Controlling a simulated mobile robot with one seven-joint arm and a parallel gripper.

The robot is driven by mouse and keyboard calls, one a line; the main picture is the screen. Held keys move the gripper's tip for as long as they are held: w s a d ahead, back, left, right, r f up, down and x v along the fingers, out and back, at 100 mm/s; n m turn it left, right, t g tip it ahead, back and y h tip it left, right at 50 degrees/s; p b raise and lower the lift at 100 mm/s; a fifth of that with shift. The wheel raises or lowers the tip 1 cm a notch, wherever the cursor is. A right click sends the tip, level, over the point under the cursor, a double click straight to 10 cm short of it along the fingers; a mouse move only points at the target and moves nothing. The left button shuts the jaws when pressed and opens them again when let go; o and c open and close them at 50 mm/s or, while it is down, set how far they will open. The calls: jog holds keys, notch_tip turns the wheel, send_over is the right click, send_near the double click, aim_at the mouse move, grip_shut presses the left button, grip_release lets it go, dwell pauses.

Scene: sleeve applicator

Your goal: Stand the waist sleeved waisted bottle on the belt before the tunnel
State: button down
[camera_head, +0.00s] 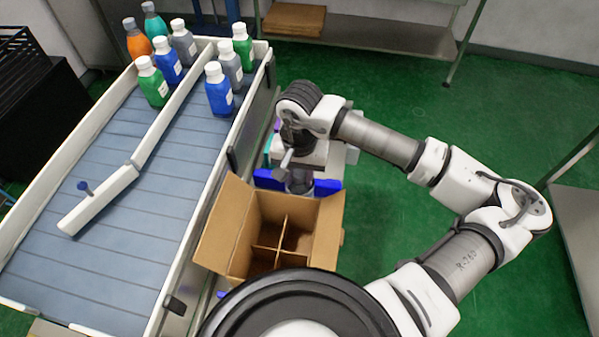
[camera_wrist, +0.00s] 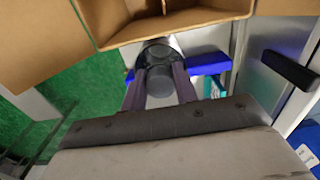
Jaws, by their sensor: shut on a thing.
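In the wrist view my gripper (camera_wrist: 160,90) is shut on a grey, round-topped bottle (camera_wrist: 160,76), with one dark finger on each side. Its lower body and any sleeve are hidden, so I cannot tell its waist. The blue-grey slatted belt (camera_head: 120,190) runs along the left of the head view. I cannot make out a tunnel.
An open divided carton (camera_head: 225,225) stands right beside the belt; it also shows in the wrist view (camera_wrist: 160,30). Several capped bottles, such as a blue one (camera_head: 218,92), stand at the belt's far end. A white guide rail (camera_head: 100,200) angles across it. The near belt is clear.

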jog(key=shift+f+b, duration=0.2)
jog(key=shift+b, duration=0.1)
jog(key=c, duration=1.1)
grip_release()
jog(key=shift+r, duration=0.1)
jog(key=shift+r, duration=0.1)
